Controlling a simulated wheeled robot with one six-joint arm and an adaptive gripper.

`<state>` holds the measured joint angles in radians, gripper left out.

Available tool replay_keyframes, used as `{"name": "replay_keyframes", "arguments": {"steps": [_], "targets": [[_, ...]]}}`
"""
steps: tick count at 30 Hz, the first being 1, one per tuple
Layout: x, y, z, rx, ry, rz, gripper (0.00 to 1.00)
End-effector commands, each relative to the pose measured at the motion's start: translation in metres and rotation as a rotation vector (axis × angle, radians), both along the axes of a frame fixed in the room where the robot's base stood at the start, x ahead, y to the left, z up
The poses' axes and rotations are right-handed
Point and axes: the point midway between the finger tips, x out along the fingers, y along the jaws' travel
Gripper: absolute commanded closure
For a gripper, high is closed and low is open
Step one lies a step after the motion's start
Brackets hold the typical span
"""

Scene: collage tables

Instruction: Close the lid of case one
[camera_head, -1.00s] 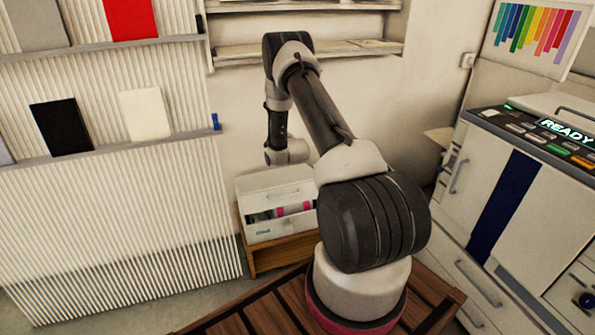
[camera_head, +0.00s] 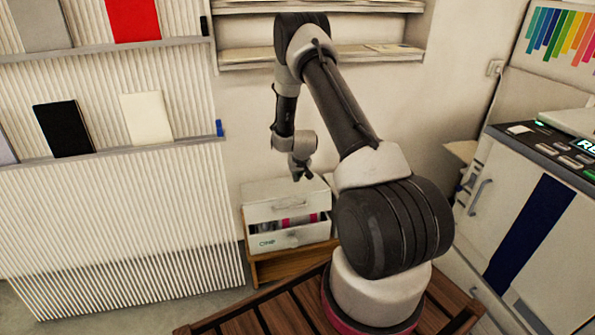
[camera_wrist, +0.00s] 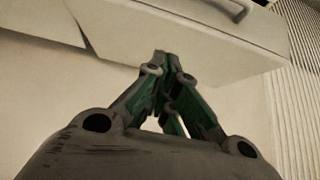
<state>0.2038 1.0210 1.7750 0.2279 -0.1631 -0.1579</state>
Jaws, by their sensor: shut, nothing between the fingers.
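Case one is a white box (camera_head: 290,241) with a "ONE" label on its front, set on a low wooden stand. Its white lid (camera_head: 265,195) is raised, leaving a gap at the front with pink and dark contents (camera_head: 286,222) showing. My gripper (camera_head: 297,178) is above the back part of the lid, fingers pointing down. In the wrist view my gripper (camera_wrist: 162,56) is shut and empty, its tips overlapping the edge of a pale panel (camera_wrist: 180,35), which seems to be the lid. I cannot tell whether they touch.
The wooden stand (camera_head: 290,265) is below the case. A ribbed display rack (camera_head: 110,215) stands at the left. Shelves (camera_head: 320,55) hang on the wall behind the arm. A machine with a dark blue stripe (camera_head: 528,222) stands at the right.

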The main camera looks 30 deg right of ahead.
Motion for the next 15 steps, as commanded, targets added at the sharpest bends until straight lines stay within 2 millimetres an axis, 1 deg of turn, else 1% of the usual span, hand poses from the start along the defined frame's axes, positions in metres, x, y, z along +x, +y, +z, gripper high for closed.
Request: {"name": "replay_keyframes", "arguments": {"steps": [1, 4, 7, 12, 15], "targets": [[0.005, -0.002, -0.012, 0.001, 0.002, 0.000, 1.00], [0.014, -0.004, -0.029, 0.000, 0.000, 0.000, 1.00], [0.010, -0.003, -0.045, 0.000, 0.004, 0.000, 1.00], [0.006, -0.002, -0.061, 0.000, 0.001, 0.001, 1.00], [0.005, -0.002, -0.065, 0.000, -0.001, 0.000, 1.00]]}}
